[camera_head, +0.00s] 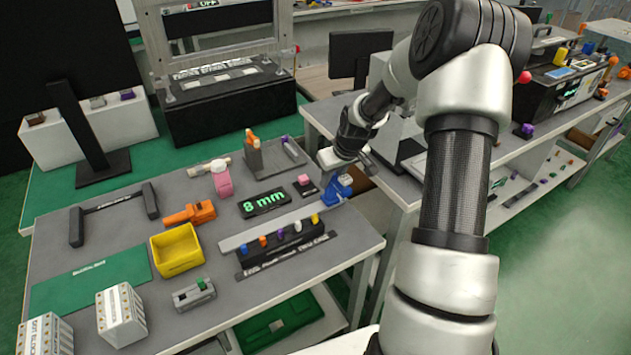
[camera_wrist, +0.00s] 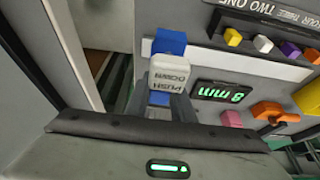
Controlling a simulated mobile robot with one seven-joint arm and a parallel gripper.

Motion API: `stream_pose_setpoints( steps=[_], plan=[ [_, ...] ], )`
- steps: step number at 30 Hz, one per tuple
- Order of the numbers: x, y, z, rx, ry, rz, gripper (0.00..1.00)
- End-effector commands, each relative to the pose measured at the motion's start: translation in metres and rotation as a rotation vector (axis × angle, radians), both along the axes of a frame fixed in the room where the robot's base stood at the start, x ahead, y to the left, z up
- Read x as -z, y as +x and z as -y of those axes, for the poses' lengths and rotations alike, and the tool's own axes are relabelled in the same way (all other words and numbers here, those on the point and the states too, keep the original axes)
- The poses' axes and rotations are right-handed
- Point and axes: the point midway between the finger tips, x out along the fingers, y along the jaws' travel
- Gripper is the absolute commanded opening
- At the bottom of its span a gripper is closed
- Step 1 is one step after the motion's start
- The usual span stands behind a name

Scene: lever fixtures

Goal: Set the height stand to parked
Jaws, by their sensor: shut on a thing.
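A white block marked PUSH DOWN (camera_wrist: 170,74) is at my fingertips in the wrist view, with blue parts (camera_wrist: 168,42) behind and below it. My gripper (camera_wrist: 163,100) is shut on this block, with one finger on each side. In the head view my gripper (camera_head: 328,160) is at the right edge of the grey bench, just above a blue fixture (camera_head: 338,188). I cannot tell for certain which fixture is the height stand.
A long grey bar (camera_head: 255,232) and a black rack of coloured pegs (camera_head: 283,244) lie in front. A pink item (camera_head: 221,180), orange clamp (camera_head: 190,213) and yellow bin (camera_head: 177,250) stand left. A grey stand with an orange-topped lever (camera_head: 263,157) is behind. A second bench adjoins at right.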

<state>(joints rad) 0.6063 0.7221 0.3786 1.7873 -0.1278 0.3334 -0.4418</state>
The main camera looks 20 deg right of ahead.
Motion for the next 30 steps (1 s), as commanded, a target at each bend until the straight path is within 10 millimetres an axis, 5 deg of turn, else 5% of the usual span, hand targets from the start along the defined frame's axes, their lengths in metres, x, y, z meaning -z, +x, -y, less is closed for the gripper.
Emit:
stream_pose_setpoints(
  steps=[9,10,13,23,30],
  plan=[
    [-0.001,0.001,0.007,0.003,-0.007,0.004,0.00],
    [-0.001,0.001,0.007,0.003,-0.006,0.005,0.25],
    [-0.001,0.001,0.007,0.003,-0.006,0.004,0.41],
    [-0.003,0.000,0.005,0.002,-0.004,0.003,0.41],
    [-0.037,-0.012,0.008,0.005,-0.005,0.006,0.41]
  ],
)
